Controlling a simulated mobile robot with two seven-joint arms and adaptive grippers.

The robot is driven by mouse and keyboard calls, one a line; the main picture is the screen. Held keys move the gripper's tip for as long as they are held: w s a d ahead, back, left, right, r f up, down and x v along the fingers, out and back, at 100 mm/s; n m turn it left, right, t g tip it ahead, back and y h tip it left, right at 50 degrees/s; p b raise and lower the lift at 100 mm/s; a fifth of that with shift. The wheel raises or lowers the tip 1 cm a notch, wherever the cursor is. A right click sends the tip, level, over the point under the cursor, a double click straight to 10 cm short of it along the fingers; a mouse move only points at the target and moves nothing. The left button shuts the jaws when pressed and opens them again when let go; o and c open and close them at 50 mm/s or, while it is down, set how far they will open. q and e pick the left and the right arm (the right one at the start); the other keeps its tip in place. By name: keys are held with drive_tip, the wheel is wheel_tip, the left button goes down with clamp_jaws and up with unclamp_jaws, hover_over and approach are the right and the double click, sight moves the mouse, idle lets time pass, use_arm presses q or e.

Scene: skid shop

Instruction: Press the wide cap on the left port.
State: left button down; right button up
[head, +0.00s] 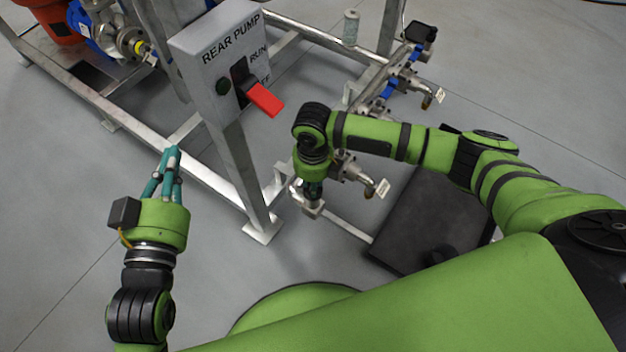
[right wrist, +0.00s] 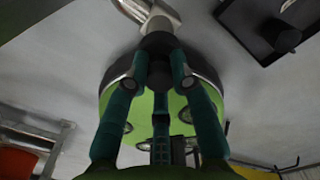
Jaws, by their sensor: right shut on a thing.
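My right gripper (head: 313,190) points down beside the pipework in the middle of the head view. In the right wrist view its teal fingers (right wrist: 159,75) close on a small dark piece (right wrist: 158,42), which may be the wide cap. A bare metal fitting (right wrist: 150,12) shows just beyond that piece; contact between them cannot be told. In the head view a small grey metal part (head: 313,209) shows under the fingertips. The left port cannot be singled out with certainty. My left gripper (head: 172,152) points up at the left, empty, its fingertips near each other.
Valve fittings with white tags, one near (head: 367,188) and one farther (head: 428,97), stand right of the gripper. A black tray (head: 425,215) lies close by. The rear pump box (head: 205,60) with its red handle (head: 264,99) stands on a post. Grey floor is open at left.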

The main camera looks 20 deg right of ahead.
drive_tip(key=shift+p, duration=0.35)
idle(0.4)
idle(0.3)
drive_tip(key=o, duration=0.9)
drive_tip(key=o, duration=0.5)
drive_tip(key=shift+c, duration=0.2)
drive_tip(key=shift+r, duration=0.1)
drive_tip(key=shift+r+p, duration=3.45)
drive_tip(key=shift+p, duration=0.45)
